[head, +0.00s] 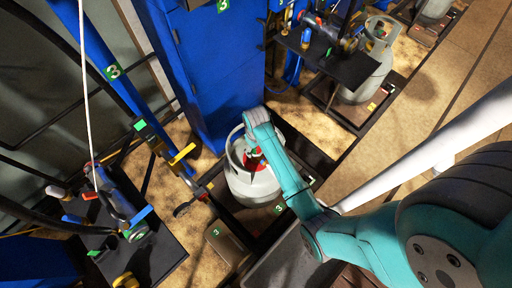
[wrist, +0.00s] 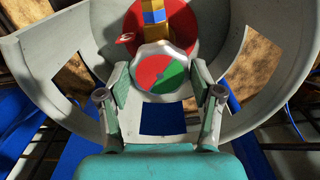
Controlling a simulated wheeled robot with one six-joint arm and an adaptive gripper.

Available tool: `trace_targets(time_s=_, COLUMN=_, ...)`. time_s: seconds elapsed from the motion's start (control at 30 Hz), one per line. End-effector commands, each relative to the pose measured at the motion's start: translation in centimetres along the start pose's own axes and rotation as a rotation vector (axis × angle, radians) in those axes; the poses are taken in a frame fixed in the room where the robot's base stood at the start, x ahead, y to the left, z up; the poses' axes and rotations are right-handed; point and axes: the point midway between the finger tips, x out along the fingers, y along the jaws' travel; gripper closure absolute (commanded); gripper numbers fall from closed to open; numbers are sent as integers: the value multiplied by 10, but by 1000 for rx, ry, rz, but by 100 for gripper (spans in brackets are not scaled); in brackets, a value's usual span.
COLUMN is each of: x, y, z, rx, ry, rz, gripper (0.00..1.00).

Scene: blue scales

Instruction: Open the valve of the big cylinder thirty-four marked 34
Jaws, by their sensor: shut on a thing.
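A big pale grey cylinder (head: 250,186) stands upright on a dark platform in the middle of the head view. A small green label shows near its foot, and I cannot read 34 on it. In the wrist view its pale collar (wrist: 45,45) curves around the valve. The valve knob (wrist: 160,72) has a white rim and a face of red and green parts. My gripper (wrist: 160,84) reaches inside the collar and is shut on the knob, one finger pad on each side. In the head view my gripper (head: 254,153) is partly hidden by my arm.
A blue cabinet (head: 205,75) stands just behind the cylinder. A dark table (head: 165,245) with tools and hoses is at the lower left. Another grey cylinder (head: 364,84) stands at the upper right beside a dark shelf (head: 345,66). Open floor (head: 420,105) lies to the right.

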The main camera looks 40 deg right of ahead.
Motion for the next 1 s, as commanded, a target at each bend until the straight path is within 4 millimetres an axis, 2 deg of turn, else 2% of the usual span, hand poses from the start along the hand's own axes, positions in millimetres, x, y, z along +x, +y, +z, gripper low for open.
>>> trace_targets(time_s=0.3, x=0, y=0, z=0, rx=-79, ry=-1, rz=0, gripper=70)
trace_targets(time_s=0.73, x=0, y=0, z=0, rx=-86, ry=-1, rz=0, gripper=70)
trace_targets(time_s=0.77, x=0, y=0, z=0, rx=-86, ry=-1, rz=0, gripper=30)
trace_targets(time_s=0.83, x=0, y=0, z=0, rx=-86, ry=-1, rz=0, gripper=12)
trace_targets(time_s=0.87, x=0, y=0, z=0, rx=-86, ry=-1, rz=0, gripper=10)
trace_targets(time_s=1.0, x=0, y=0, z=0, rx=-86, ry=-1, rz=0, gripper=10)
